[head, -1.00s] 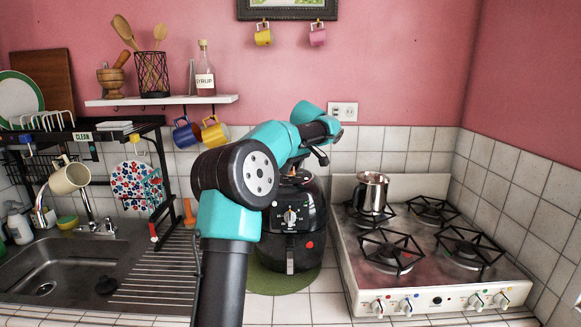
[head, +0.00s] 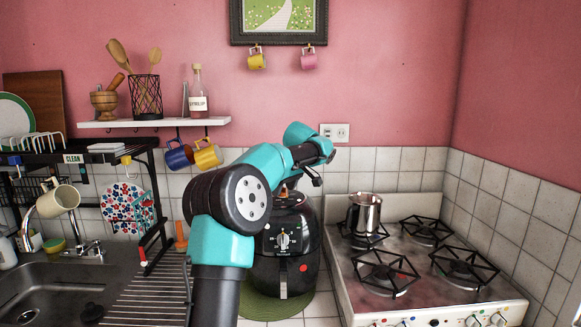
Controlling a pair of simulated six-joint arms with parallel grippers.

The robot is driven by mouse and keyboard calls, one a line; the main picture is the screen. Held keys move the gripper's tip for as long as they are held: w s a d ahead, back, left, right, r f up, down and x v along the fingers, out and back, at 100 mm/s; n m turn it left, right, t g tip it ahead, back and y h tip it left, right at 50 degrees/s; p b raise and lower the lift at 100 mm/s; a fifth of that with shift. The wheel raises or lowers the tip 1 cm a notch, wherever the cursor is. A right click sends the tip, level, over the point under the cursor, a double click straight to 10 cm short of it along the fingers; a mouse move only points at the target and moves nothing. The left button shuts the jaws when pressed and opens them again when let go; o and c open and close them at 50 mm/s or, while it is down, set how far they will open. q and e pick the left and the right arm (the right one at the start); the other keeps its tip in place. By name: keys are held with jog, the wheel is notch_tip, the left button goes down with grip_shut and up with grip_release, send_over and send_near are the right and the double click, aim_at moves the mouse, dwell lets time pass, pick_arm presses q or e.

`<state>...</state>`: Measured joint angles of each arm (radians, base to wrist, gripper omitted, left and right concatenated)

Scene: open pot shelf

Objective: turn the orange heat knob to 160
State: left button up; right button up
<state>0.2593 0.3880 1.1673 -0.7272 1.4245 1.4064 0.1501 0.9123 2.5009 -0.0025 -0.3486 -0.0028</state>
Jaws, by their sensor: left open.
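A black air fryer (head: 285,268) stands on a green round mat (head: 262,307) between the sink and the stove. A pale dial knob (head: 283,240) with white markings around it is on its front, above a red dot. I cannot make out an orange knob on it, nor read its numbers. My left arm rises in front and hides the fryer's left side. My left gripper (head: 316,179) is small in view, open and empty, above the fryer's upper right and apart from the knob. My right gripper is out of view.
A stove (head: 420,285) with a metal pot (head: 364,214) is at the right. A sink (head: 45,290) and dish rack (head: 85,145) are at the left. A shelf (head: 155,122) with hanging mugs is on the wall. Stove knobs line the bottom edge.

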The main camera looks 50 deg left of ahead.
pick_arm(q)
jog(key=v, duration=1.7)
jog(key=shift+d+f, duration=0.1)
